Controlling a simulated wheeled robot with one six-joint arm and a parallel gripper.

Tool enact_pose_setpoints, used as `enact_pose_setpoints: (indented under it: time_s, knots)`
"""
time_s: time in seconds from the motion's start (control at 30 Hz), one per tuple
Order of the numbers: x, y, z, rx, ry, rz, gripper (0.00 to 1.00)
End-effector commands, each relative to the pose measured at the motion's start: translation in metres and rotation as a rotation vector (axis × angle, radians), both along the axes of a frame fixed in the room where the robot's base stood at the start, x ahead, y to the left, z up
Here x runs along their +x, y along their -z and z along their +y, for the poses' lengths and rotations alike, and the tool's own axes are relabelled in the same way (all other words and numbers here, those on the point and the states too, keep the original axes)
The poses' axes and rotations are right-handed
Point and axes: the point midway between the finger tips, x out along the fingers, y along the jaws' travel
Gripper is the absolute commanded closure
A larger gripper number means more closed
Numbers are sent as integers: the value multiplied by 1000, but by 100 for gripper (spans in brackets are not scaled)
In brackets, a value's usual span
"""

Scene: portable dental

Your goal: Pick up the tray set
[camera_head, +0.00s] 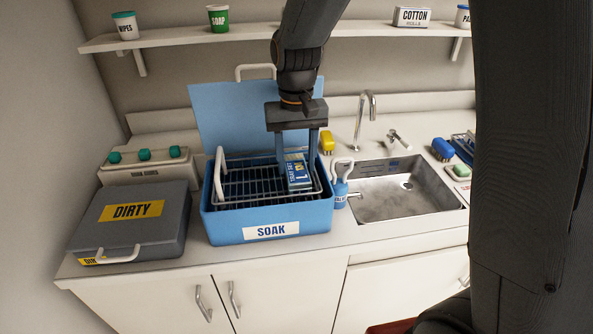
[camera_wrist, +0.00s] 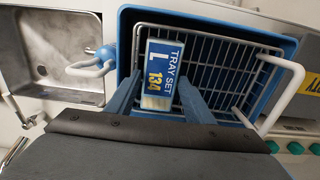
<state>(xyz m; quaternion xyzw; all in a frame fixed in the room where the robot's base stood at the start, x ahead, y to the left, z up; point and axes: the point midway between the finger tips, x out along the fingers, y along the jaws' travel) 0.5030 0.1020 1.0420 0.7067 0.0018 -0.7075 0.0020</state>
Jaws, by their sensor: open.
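The tray set (camera_head: 298,172) is a blue box with a yellow and white label, lying in the wire basket (camera_head: 245,185) inside the blue soak bin (camera_head: 222,228). In the wrist view the tray set (camera_wrist: 160,75) reads "TRAY SET L 134". My gripper (camera_head: 297,158) points down over the basket's right part, its two fingers apart on either side of the tray set. In the wrist view the fingers of my gripper (camera_wrist: 158,92) flank the box's lower end. I cannot tell if they touch it.
The bin's blue lid (camera_head: 225,110) stands open behind. A shelf (camera_head: 260,35) runs above. White basket handles (camera_head: 219,172) stick up.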

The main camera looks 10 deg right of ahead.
Motion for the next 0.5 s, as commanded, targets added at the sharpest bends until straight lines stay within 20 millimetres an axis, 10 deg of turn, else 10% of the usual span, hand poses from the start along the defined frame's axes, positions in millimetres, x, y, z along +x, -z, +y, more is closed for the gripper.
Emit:
enact_pose_setpoints:
  time_s: [0.5]
  knots:
    - [0, 27, -1, 0, 2, -1, 54]
